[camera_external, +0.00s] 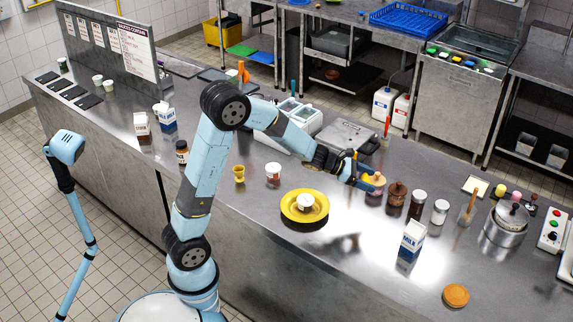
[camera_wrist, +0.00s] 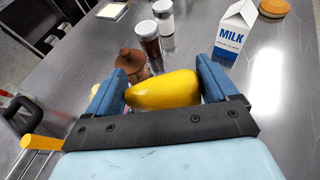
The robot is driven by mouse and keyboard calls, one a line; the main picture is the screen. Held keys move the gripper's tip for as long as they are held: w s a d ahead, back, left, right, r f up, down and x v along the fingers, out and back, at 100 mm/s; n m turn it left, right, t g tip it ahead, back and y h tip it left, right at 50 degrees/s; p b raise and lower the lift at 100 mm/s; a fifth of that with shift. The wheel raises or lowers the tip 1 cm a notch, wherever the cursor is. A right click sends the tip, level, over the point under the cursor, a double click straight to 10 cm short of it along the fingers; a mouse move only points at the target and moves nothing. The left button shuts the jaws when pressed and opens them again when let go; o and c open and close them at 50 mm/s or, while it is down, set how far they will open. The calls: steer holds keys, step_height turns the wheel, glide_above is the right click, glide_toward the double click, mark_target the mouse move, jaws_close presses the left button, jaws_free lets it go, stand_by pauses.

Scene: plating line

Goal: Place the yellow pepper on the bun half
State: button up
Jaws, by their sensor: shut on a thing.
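My gripper (camera_external: 371,184) is over the steel counter, right of the yellow plate. Its blue fingers are shut on the yellow pepper (camera_wrist: 162,90), which lies crosswise between them in the wrist view. In the external view the yellow pepper (camera_external: 375,178) shows partly behind a finger. The bun half (camera_external: 456,295) is a round, orange-tan disc lying on the counter near the front edge, at the lower right. It also shows at the top right of the wrist view (camera_wrist: 274,7). The gripper is well apart from it, to its upper left.
A milk carton (camera_external: 412,240) stands between my gripper and the bun half. A brown pot (camera_external: 397,194) and two jars (camera_external: 417,204) stand just right of the gripper. A steel pot (camera_external: 503,232) stands right; the counter around the bun is clear.

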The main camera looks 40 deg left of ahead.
steer(key=s+d+m+g+h, duration=0.1)
steer(key=s+d+m+g, duration=0.1)
steer(key=s+d, duration=0.8)
steer(key=s+d+r+m+g, duration=0.1)
steer(key=s+d+m+g, duration=0.15)
steer(key=s+d, duration=0.7)
steer(key=s+d+m+g+h, duration=0.15)
steer(key=s+d, duration=0.25)
steer(key=d, duration=1.1)
glide_above(459, 294)
steer(key=shift+g+y, duration=0.4)
steer(key=shift+y, duration=0.05)
steer(key=f, duration=0.9)
steer(key=shift+s+a, duration=0.15)
steer(key=shift+a, duration=0.1)
steer(key=shift+w+d+f, duration=0.2)
steer(key=shift+d+f, duration=0.1)
steer(key=shift+f, duration=0.25)
step_height(459, 294, down, 3)
steer(key=shift+r, duration=0.1)
steer(key=o, duration=0.8)
